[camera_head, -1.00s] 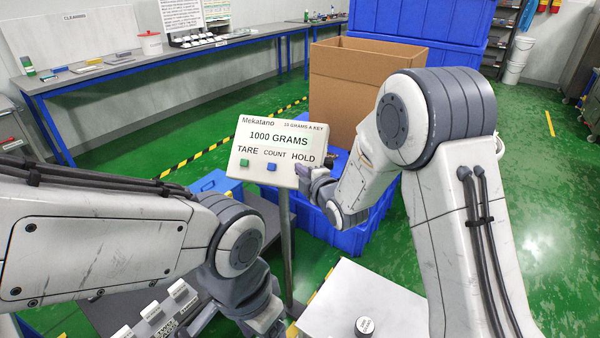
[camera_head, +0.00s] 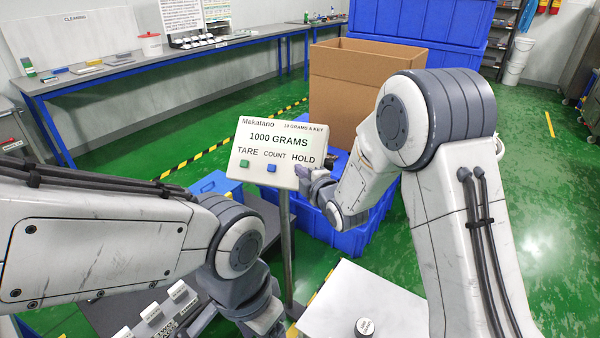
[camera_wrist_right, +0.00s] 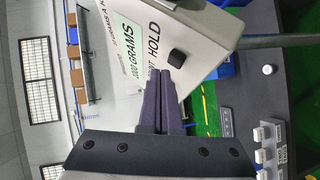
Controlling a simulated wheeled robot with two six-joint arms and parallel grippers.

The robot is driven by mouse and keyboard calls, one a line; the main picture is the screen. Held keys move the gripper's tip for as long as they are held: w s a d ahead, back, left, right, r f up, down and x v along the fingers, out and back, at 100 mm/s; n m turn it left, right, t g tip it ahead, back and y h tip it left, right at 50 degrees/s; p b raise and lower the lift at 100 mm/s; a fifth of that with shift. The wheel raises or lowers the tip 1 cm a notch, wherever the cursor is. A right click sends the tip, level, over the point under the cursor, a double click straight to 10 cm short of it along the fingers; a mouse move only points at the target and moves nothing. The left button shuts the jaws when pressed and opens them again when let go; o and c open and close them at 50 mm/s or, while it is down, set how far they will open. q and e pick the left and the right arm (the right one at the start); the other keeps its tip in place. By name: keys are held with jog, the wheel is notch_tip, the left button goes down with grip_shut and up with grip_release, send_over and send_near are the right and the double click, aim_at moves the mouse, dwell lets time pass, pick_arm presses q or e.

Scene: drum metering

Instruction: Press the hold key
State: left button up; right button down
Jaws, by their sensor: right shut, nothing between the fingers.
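The Mekatano display panel (camera_head: 278,150) stands on a post and reads 1000 GRAMS, with the labels TARE, COUNT and HOLD. The green key (camera_head: 244,163) is under TARE and the blue key (camera_head: 271,168) under COUNT. The dark hold key (camera_wrist_right: 177,58) shows by the word HOLD in the right wrist view; in the head view my right gripper covers it. My right gripper (camera_head: 303,172) is shut and empty, its tips (camera_wrist_right: 164,78) close to the key; contact cannot be told. My left gripper (camera_head: 264,320) is low at the bottom, its fingers unclear.
A cardboard box (camera_head: 365,95) stands behind the panel on blue crates (camera_head: 345,225). A white-topped stand (camera_head: 375,295) with a small round weight (camera_head: 364,326) is at the front. Several white labelled blocks (camera_head: 150,312) sit at lower left. A long bench (camera_head: 180,58) lines the back wall.

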dwell(0.8)
jog(key=shift+w+d+f+b, duration=0.1)
jog(key=shift+w+f+b, duration=0.2)
jog(key=shift+b, duration=0.2)
jog(key=shift+w+f+b, duration=0.25)
jog(key=shift+b, duration=0.15)
dwell(0.3)
dwell(0.4)
jog(key=shift+s+r, duration=0.55)
jog(key=s+r, duration=0.1)
jog(key=s+a+r+p, duration=0.1)
jog(key=s+r, duration=0.1)
jog(key=shift+s+r, duration=0.2)
jog(key=shift+r, duration=0.05)
jog(key=shift+a, duration=0.1)
dwell(0.6)
